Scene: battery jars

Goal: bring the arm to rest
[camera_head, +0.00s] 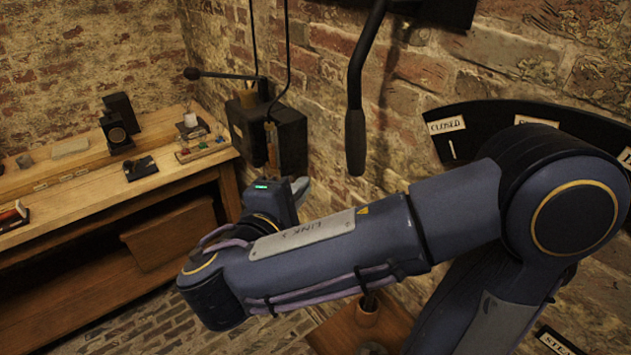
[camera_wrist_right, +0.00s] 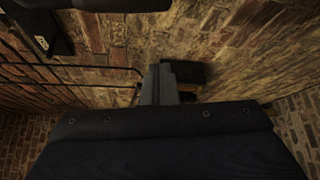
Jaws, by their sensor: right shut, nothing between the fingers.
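My right arm reaches across the head view from the right, with its forearm slanting down to the left. My right gripper (camera_head: 301,188) is small and partly hidden behind the wrist, near the brick wall. In the right wrist view its fingers (camera_wrist_right: 160,84) are together, with nothing between them. My left gripper is not in either view.
A dark wall box (camera_head: 280,138) with rods hangs behind my right gripper. A black-handled lever (camera_head: 355,140) hangs above my forearm. A dark curved plate (camera_head: 470,108) with a "CLOSED" label is at the right. A wooden bench (camera_head: 90,196) with small items stands at the left.

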